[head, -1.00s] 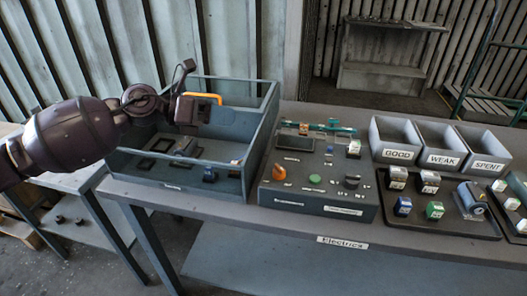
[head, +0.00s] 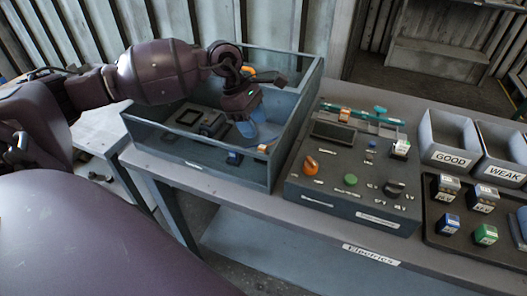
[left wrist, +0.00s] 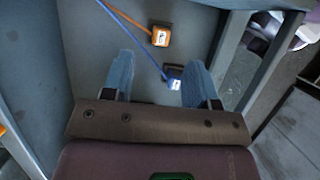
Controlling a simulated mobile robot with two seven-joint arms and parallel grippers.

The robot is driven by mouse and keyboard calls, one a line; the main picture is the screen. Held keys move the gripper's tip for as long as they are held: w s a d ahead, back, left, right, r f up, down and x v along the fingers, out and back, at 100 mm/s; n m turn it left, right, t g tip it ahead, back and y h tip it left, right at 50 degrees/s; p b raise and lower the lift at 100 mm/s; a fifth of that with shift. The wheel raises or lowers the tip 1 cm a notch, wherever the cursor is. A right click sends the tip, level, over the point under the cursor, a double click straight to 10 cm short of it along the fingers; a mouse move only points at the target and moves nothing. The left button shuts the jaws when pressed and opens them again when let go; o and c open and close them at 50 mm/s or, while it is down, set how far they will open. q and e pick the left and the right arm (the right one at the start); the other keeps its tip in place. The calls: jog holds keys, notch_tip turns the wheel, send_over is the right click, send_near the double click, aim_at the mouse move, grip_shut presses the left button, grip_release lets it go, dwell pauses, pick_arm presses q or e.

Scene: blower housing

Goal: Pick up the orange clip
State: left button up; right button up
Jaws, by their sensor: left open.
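The orange clip (head: 263,148) is a small orange block with a white label, low at the front right inside the grey open bin (head: 200,163). In the left wrist view the orange clip (left wrist: 160,36) has an orange lead and lies beyond my fingertips. A blue clip (left wrist: 173,77) on a blue lead lies nearer, between my fingers in the picture; it also shows in the head view (head: 234,158). My left gripper (head: 256,132) is inside the bin, pointing down, with blue fingers. It is open and holds nothing. My right gripper is not in view.
The bin walls surround my left gripper. A dark device (head: 211,123) lies in the bin to its left. A control panel box (head: 345,205) with an orange knob stands right of the bin. Labelled trays (head: 447,142) stand further right on the grey table (head: 300,232).

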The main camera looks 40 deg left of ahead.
aim_at(262, 147)
pick_arm(q)
jog(key=shift+x, duration=3.4)
jog(key=shift+s+a, duration=0.15)
jog(key=c, duration=0.8)
